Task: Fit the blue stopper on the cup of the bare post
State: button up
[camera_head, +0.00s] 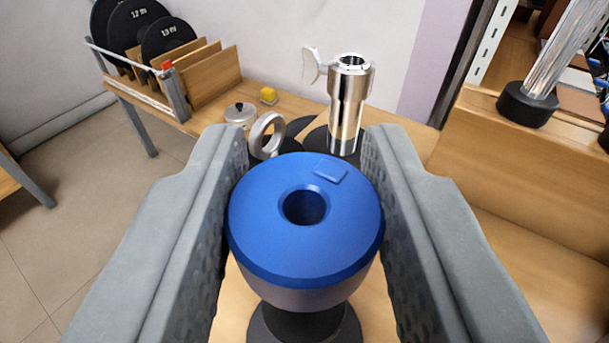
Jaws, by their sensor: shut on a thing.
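The blue stopper (262,235) is a round blue piece with a hole in its top, a small raised tab and a greyish lower part. My gripper (306,145) is shut on it, with a grey pad against each side. A black round piece shows directly under the stopper; I cannot tell whether they touch. The bare post (347,115) is a shiny metal post beyond my fingertips, upright, with an open cup (351,62) on top and a wing screw on its left. The stopper is apart from this cup. The post's foot is partly hidden.
A wooden rack (214,80) with black discs stands at the back left. Another metal post (562,45) with a black foot stands at right.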

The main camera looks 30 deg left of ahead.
jog(key=shift+f, duration=1.05)
jog(key=o, duration=1)
jog(key=v, duration=1.7)
jog(key=shift+s+f, duration=0.15)
jog(key=shift+s, duration=0.1)
